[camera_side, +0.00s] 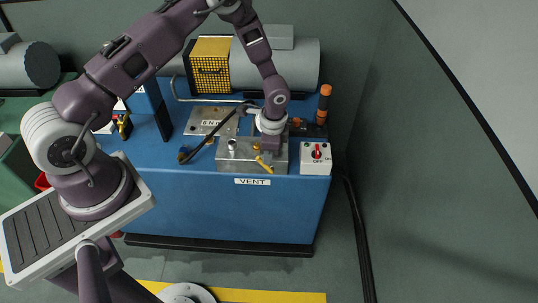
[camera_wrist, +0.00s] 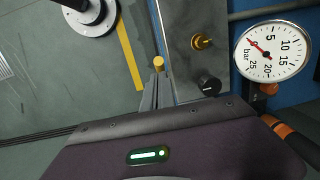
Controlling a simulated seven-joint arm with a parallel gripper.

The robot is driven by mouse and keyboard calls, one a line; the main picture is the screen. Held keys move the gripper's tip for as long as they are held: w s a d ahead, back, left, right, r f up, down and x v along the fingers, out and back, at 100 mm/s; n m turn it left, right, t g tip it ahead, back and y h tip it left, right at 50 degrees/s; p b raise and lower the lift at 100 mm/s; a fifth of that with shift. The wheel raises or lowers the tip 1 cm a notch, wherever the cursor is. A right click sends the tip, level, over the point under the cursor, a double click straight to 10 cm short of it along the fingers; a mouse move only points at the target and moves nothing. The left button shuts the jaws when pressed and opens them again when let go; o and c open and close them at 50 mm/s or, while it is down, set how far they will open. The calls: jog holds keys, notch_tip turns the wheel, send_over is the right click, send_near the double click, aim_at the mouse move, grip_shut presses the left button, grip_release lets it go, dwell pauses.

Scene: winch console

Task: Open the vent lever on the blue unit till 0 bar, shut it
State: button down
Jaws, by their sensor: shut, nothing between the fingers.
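The blue unit (camera_side: 210,205) carries a metal block (camera_side: 230,155) on its top front edge, above a VENT label (camera_side: 252,181). The yellow vent lever (camera_side: 264,165) slants toward the front edge at the block's right. Its yellow end (camera_wrist: 158,63) shows in the wrist view just beyond my fingertips. My gripper (camera_side: 268,152) is shut and empty, pointing down beside the lever; I cannot tell whether it touches it. The round gauge (camera_wrist: 270,52), marked in bar up to 25, has its red needle at the low end, below 5; its zero mark is not readable.
A white switch box with a red knob (camera_side: 317,152) stands right of the block. An orange-handled part (camera_side: 323,105) rises behind it. A black knob (camera_wrist: 209,85) and a brass fitting (camera_wrist: 202,42) sit on the block near my fingers.

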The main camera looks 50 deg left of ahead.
aim_at(246, 166)
jog(key=shift+s+a, duration=0.15)
jog(key=shift+s+a+f+t+h, duration=0.25)
jog(key=shift+s+a+t+h, duration=0.4)
jog(key=shift+t+h, duration=0.3)
jog(key=shift+s+a+f+t+h, duration=0.55)
jog(key=shift+s+a+t+h, duration=0.1)
jog(key=shift+t+h, duration=0.35)
jog(key=f+t+h, duration=0.1)
jog(key=s+a+f+t+h, duration=0.1)
jog(key=t+h, duration=0.1)
jog(key=shift+s+a+f, duration=0.35)
jog(key=shift+f, duration=0.35)
